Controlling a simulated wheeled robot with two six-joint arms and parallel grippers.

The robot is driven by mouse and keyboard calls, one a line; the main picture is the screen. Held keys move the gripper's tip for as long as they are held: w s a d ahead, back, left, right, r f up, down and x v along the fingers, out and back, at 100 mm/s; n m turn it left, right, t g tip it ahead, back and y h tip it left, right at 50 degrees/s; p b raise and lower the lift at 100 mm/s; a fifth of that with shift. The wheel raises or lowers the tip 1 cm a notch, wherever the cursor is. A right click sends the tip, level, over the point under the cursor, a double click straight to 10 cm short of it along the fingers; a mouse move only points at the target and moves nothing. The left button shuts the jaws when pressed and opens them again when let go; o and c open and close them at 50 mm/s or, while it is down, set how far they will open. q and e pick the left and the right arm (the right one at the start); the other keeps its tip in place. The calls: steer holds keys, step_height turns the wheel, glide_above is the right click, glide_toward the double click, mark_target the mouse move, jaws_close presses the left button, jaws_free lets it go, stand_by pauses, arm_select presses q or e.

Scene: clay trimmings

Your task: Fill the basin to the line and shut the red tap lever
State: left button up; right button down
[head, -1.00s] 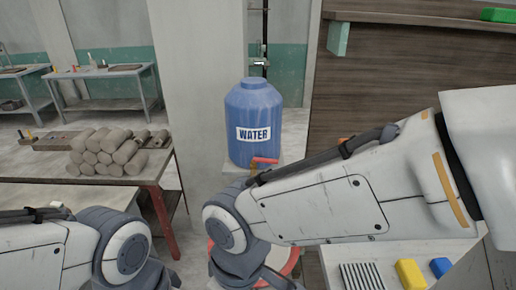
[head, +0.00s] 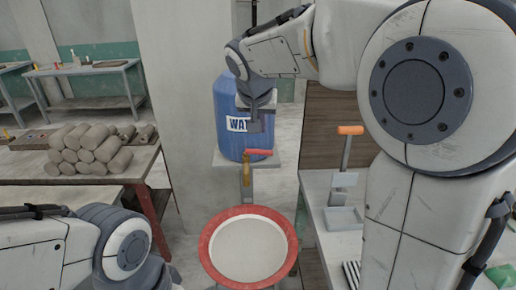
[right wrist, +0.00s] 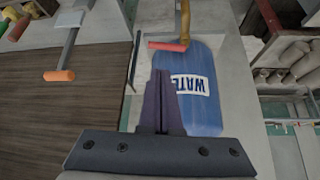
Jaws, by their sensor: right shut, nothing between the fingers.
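The blue water barrel (head: 230,110) stands on a small shelf, its label partly covered by my right gripper (head: 254,127). A brass tap (head: 247,182) hangs at its front, with the red lever (head: 259,152) sticking out sideways to the right. The red-rimmed basin (head: 291,250) sits below the tap; its inside looks pale, and I cannot make out a water level or line. My right gripper is shut and empty, pointing down just above the lever, apart from it. The right wrist view shows the closed fingers (right wrist: 163,85) before the barrel, with the red lever (right wrist: 168,45) beyond their tips. My left gripper is out of view.
A table at left carries stacked clay rolls (head: 85,150). My left arm is at the lower left. The space above the basin is clear.

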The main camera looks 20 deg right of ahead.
mark_target(264, 151)
arm_select(q)
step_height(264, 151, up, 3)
steer(key=p, duration=0.2)
steer(key=shift+p, duration=0.35)
arm_select(e)
steer(key=x, duration=1.3)
steer(key=shift+f, duration=0.15)
